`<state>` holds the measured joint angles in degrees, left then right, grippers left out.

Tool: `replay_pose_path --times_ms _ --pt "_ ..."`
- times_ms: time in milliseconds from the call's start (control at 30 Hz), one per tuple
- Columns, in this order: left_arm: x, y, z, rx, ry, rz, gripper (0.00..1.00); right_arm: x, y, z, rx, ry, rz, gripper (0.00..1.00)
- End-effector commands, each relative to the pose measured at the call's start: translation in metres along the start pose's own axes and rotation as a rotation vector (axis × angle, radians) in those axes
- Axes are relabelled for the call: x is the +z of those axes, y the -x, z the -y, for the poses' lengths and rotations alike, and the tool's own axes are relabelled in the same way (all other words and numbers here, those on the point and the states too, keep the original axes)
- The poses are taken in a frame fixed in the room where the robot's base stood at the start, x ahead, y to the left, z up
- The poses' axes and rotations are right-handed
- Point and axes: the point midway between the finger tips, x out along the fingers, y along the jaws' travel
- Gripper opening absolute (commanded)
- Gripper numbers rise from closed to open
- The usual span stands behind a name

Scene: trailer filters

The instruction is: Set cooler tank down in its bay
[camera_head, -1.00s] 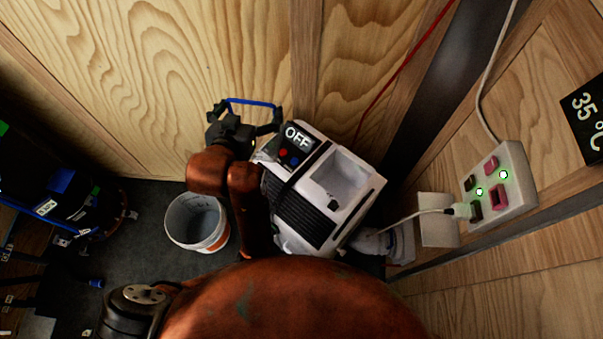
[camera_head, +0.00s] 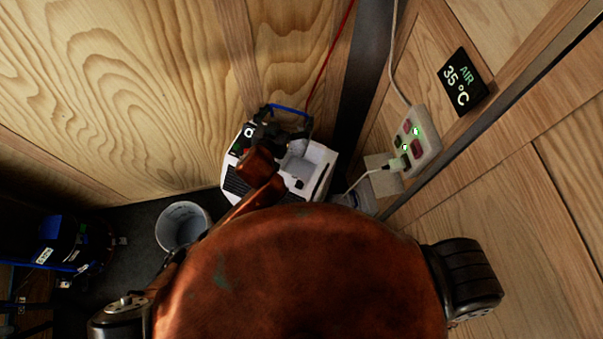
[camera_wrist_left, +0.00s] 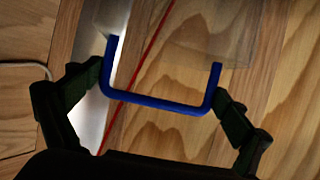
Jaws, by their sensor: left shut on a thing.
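The cooler (camera_head: 317,160) is a white box against the wood wall, its top partly hidden by my left arm and gripper. The cooler tank is clear and hard to make out in the head view; in the left wrist view its see-through body (camera_wrist_left: 215,38) shows behind its blue handle (camera_wrist_left: 160,103). My left gripper (camera_head: 283,132) is shut on that handle (camera_head: 290,108), above the cooler's top on the bay side. The bay is mostly covered, so I cannot tell whether the tank touches it. My right gripper is not in view.
A white bucket (camera_head: 183,226) stands on the dark floor left of the cooler. A power strip (camera_head: 418,142) with green lights and a plugged-in cord is on the right wall, below a 35 °C display (camera_head: 463,82). A red cable (camera_head: 333,52) runs down behind the cooler.

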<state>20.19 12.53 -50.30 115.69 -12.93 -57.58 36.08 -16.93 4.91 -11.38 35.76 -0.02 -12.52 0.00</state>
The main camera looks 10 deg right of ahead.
Motion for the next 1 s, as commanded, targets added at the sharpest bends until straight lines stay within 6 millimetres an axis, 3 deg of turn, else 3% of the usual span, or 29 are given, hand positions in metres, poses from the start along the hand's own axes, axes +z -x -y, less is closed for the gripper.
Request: replay_pose_path --times_ms 33,100,300,633,1000 --pt "0.011 0.001 -0.011 0.023 -0.016 0.004 0.37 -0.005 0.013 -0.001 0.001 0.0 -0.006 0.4" --pt "0.027 0.0 -0.024 0.052 -0.025 0.001 0.37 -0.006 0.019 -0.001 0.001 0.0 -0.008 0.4" --pt "0.052 0.0 -0.042 0.091 -0.037 -0.006 0.37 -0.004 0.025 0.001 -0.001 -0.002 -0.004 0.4" --pt "0.054 -0.001 -0.044 0.094 -0.038 -0.008 0.37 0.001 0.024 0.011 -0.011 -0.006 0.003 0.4" --pt "0.067 -0.002 -0.043 0.088 -0.042 0.01 0.37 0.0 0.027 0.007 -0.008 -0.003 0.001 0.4"
